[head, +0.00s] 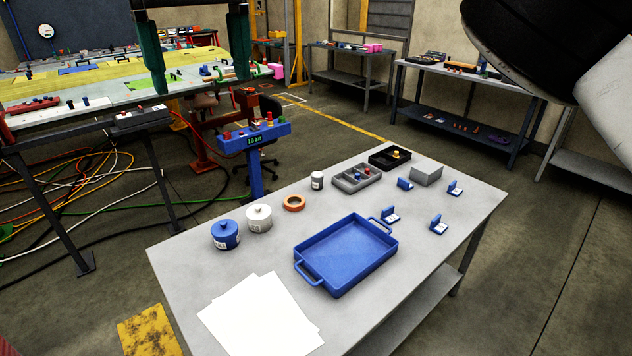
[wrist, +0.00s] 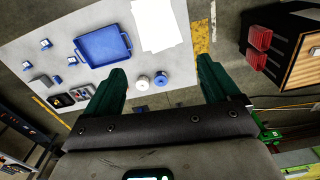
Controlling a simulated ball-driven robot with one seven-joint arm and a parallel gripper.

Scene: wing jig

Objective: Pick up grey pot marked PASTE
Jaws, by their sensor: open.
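The label text is too small to read. In the wrist view, two round pots show between my fingers; the grey pot seems to be the left one (wrist: 142,83), the blue pot the right one (wrist: 162,79). My gripper (head: 199,82) has green fingers, apart and empty, high above and beyond the table in the head view. It also shows in the wrist view (wrist: 162,66).
A blue tray (head: 345,255) lies right of the pots, white sheets (head: 260,318) in front. An orange ring (head: 293,203) and a small white cup (head: 317,180) stand behind. A blue pedestal box (head: 255,134) rises beyond the table's back edge. Grey and black bins sit farther right.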

